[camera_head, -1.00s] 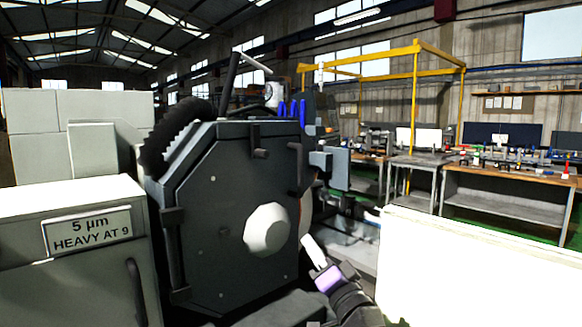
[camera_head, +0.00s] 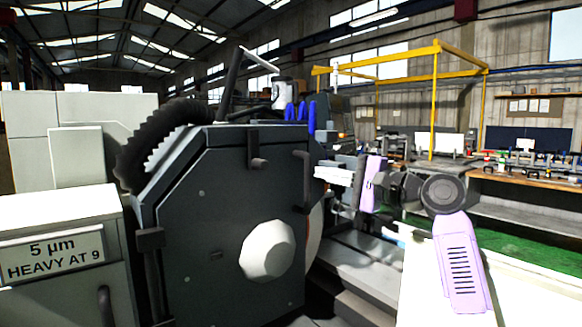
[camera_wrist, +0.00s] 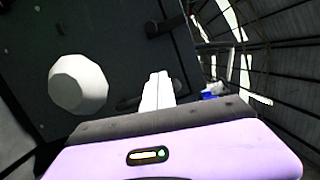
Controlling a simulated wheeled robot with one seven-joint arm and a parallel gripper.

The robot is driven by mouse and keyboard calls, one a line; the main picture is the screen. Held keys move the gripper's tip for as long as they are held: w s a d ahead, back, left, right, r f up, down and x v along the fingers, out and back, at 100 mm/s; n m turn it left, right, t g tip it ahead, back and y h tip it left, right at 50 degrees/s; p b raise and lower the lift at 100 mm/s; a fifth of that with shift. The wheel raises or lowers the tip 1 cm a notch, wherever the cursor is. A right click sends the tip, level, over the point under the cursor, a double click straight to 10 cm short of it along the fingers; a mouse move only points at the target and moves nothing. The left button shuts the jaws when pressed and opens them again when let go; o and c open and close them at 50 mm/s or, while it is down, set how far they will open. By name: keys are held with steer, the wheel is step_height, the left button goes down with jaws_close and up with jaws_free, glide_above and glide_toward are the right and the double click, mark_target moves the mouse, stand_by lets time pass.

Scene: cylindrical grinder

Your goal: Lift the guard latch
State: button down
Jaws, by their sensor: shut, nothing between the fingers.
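The wheel guard (camera_head: 215,225) is a dark octagonal cover with a pale faceted hub (camera_head: 267,250). A dark upright bar (camera_head: 302,182) on its right edge looks like the guard latch, though I cannot be sure. A dark peg (camera_head: 257,162) sticks out near the guard's top. My gripper (camera_head: 322,174) has white fingers together and empty, pointing left just right of that bar. In the wrist view my gripper (camera_wrist: 160,76) reaches over the guard face (camera_wrist: 110,30), partly in front of a dark bar (camera_wrist: 130,103); contact cannot be told.
A ribbed black hose (camera_head: 150,150) curves over the guard's left side. The machine bed lies below my arm. Benches (camera_head: 530,178) and a yellow frame (camera_head: 434,100) stand behind at right.

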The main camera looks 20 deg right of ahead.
steer(key=shift+s+f, duration=0.15)
steer(key=shift+f, duration=0.05)
steer(key=shift+a, duration=0.15)
steer(key=p, duration=0.3)
glide_toward(258, 150)
steer(key=shift+w+a+f, duration=0.2)
steer(key=shift+w+f, duration=0.3)
steer(key=shift+w, duration=0.3)
steer(key=shift+w+a+f, duration=0.2)
steer(key=shift+w+f, duration=0.35)
steer(key=shift+w, duration=0.2)
steer(key=shift+w+a+f, duration=0.2)
steer(key=shift+w+f, duration=0.3)
steer(key=shift+w, duration=0.3)
steer(key=shift+m, duration=0.3)
